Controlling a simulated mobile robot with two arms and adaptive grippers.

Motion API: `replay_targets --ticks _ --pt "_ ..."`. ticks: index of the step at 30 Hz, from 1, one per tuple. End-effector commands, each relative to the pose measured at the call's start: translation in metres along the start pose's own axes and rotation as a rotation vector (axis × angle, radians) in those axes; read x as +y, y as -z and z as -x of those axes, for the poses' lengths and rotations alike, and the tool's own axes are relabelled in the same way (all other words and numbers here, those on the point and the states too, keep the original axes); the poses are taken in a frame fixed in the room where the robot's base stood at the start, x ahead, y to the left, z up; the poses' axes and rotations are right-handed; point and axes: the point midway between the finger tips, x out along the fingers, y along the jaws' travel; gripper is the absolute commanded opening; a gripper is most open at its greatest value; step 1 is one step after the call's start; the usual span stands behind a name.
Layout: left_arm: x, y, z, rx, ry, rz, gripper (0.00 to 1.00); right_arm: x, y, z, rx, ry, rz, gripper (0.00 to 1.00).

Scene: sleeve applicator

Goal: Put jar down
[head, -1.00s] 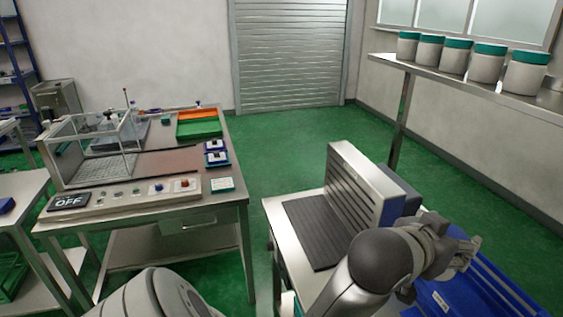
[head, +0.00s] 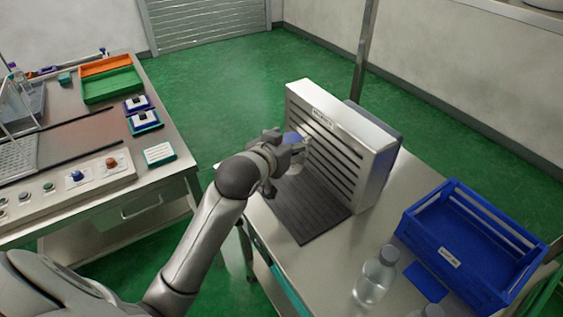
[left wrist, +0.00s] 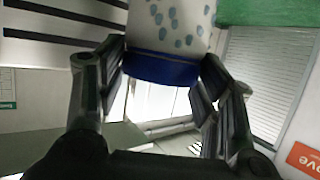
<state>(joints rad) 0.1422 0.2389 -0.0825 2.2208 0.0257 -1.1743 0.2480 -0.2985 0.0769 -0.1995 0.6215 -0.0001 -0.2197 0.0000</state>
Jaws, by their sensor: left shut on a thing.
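My left gripper (head: 284,152) is shut on a jar (head: 293,137), of which little more than a blue part shows in the head view. In the left wrist view the jar (left wrist: 175,25) is pale with blue-grey spots and has a blue band (left wrist: 160,68) between the fingers. The gripper is in front of the slatted face of the upright grey unit (head: 340,140), above the far part of the dark ribbed mat (head: 305,208). I cannot tell whether the jar touches the mat. My right gripper is not in view.
On the same table stand a blue crate (head: 445,257), a clear jar with a grey lid (head: 375,277) and a flat blue pad (head: 427,282). The near part of the mat is bare. A workbench (head: 165,185) with trays and a control panel stands left, across a floor gap.

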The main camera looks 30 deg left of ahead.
Motion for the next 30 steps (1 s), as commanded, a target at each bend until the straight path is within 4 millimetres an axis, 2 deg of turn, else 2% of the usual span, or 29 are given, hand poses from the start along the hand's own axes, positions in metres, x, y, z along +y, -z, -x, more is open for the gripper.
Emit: replay_targets --ticks 1,7,12,15,23,27,30 --pt "-0.010 0.001 -0.011 -0.001 0.005 -0.001 0.30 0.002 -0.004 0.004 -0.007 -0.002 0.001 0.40" --pt "-0.038 -0.005 -0.051 -0.002 0.004 0.001 0.30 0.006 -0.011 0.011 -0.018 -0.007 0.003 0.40" --pt "-0.052 -0.028 -0.081 -0.002 0.002 0.001 0.30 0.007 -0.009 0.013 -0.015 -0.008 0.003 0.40" --pt "-0.058 -0.035 -0.092 0.000 0.002 0.000 0.30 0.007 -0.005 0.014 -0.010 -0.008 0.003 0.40" --pt "-0.065 -0.045 -0.107 0.000 0.001 0.000 0.30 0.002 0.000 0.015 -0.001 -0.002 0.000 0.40" --pt "-0.064 -0.064 -0.113 -0.001 0.000 0.000 0.30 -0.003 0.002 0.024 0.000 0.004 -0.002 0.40" --pt "-0.064 -0.071 -0.117 0.002 0.000 0.000 0.30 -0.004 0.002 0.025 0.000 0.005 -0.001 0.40"
